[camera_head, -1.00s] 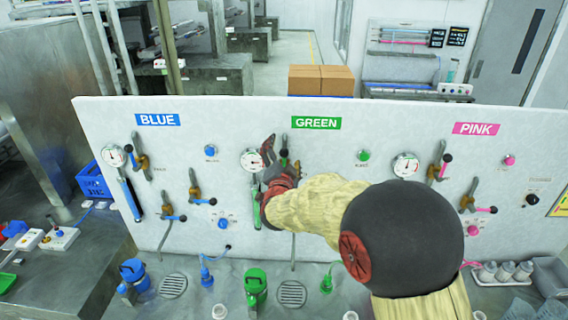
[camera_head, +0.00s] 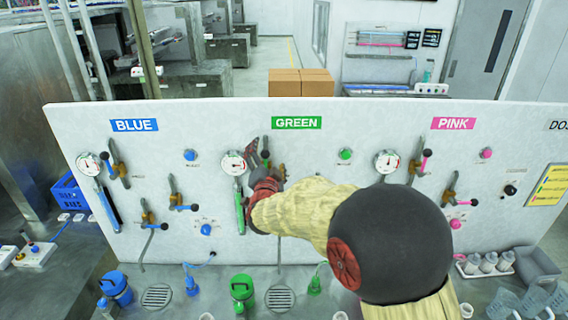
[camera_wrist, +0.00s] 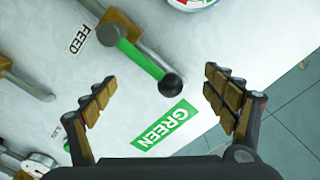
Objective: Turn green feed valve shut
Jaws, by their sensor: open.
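The green feed valve shows in the wrist view as a green lever (camera_wrist: 140,58) with a black ball knob (camera_wrist: 171,86), on a brass body (camera_wrist: 110,31) beside a FEED label. In the head view my gripper and forearm hide most of this valve, under the GREEN sign (camera_head: 297,122). My gripper (camera_wrist: 160,77) is open and empty. In the wrist view its two fingers stand on either side of the ball knob, with visible space between each finger and the knob. How far the fingertips are from the panel is unclear.
The white panel (camera_head: 350,115) also carries blue valves (camera_head: 117,160) at left and pink valves (camera_head: 420,160) at right. A gauge (camera_head: 233,163) and green handle (camera_head: 239,208) sit just left of my gripper. A green-topped vessel (camera_head: 242,290) stands on the bench below.

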